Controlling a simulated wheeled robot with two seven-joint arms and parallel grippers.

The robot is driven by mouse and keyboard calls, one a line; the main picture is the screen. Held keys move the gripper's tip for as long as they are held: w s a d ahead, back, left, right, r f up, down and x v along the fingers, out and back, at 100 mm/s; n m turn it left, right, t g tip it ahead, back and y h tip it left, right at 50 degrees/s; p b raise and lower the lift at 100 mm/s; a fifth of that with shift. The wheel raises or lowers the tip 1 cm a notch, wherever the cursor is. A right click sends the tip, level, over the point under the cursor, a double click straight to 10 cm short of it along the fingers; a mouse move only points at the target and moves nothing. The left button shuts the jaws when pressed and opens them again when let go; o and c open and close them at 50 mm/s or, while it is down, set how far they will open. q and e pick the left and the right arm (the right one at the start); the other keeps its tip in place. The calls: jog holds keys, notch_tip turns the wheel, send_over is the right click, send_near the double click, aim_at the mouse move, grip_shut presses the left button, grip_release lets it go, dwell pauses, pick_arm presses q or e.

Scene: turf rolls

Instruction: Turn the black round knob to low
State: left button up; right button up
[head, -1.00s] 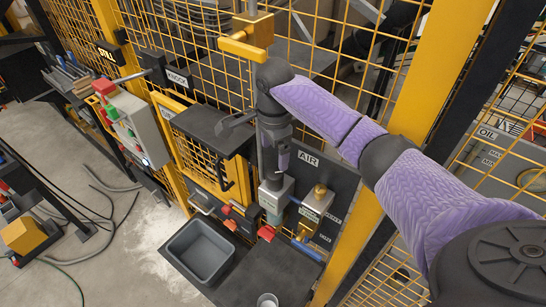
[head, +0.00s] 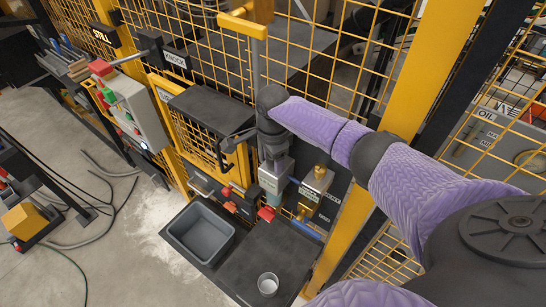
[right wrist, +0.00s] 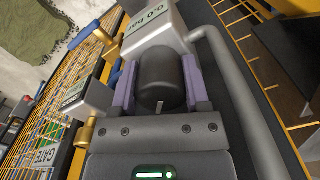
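The black round knob (right wrist: 163,78) fills the middle of the right wrist view. A short pale mark shows on its edge nearest the camera. My right gripper (right wrist: 160,66) has one purple finger on each side of it, and both appear to touch its sides. Behind the knob is a grey housing with a display reading "0.0 bar" (right wrist: 153,22). In the head view my right gripper (head: 272,155) points down at the grey housing (head: 275,178) and hides the knob. No low marking can be read. My left gripper is out of view.
A brass-topped valve block (head: 317,183) stands just right of the housing. A grey bin (head: 201,234) and a clear cup (head: 268,284) are on the dark bench below. A yellow post (head: 425,80) and mesh fence stand close to my right arm.

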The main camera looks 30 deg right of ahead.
jog(key=c, duration=0.4)
jog(key=shift+c, duration=0.2)
